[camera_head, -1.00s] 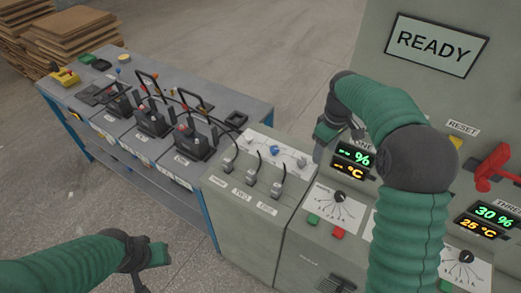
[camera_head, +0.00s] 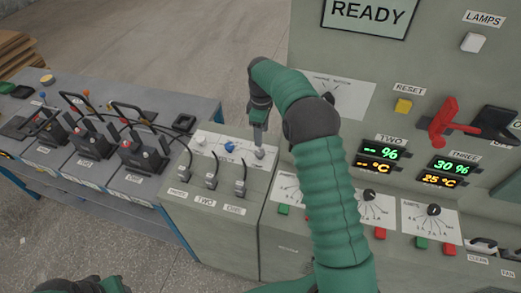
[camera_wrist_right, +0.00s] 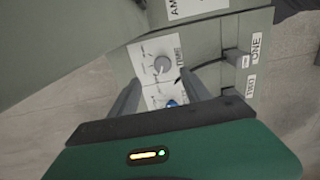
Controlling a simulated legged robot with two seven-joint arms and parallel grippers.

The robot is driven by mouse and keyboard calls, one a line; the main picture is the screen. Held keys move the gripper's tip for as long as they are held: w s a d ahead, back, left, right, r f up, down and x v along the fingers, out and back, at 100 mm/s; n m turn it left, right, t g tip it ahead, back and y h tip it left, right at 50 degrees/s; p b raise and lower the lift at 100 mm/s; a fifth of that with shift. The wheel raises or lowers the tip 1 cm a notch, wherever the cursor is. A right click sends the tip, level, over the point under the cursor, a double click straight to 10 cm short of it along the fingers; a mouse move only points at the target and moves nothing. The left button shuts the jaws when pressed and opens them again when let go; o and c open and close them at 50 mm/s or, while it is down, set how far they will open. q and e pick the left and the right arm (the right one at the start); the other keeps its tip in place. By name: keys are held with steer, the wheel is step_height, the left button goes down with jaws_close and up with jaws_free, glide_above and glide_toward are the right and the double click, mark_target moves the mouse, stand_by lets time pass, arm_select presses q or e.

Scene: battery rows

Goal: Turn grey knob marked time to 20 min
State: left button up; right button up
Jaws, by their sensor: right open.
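The grey knob (camera_wrist_right: 161,64) sits on a white panel marked TIME in the right wrist view. In the head view the grey knob (camera_head: 259,154) is at the right end of the white strip on top of the low grey cabinet. My right gripper (camera_head: 259,143) points down just above it. In the wrist view my right gripper (camera_wrist_right: 157,82) is open, its fingers apart on either side of the line to the knob; contact cannot be told. The dial marks are too small to read. Only part of my left arm shows at the bottom left; its fingers are out of view.
A blue knob (camera_head: 230,146) sits beside the grey one. Several plugs with cables (camera_head: 211,181) stand in front. The tall grey cabinet with a READY screen (camera_head: 367,12), a yellow reset button (camera_head: 403,105) and a red lever (camera_head: 442,122) rises close to the right.

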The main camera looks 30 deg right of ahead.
mark_target(260, 152)
steer(key=f, duration=0.5)
steer(key=a+f, duration=0.1)
steer(key=f, duration=0.2)
steer(key=shift+f+p, duration=0.25)
steer(key=shift+p, duration=0.05)
steer(key=shift+d+f, duration=0.3)
steer(key=shift+f, duration=0.1)
steer(key=shift+a+r, duration=0.15)
jaws_close()
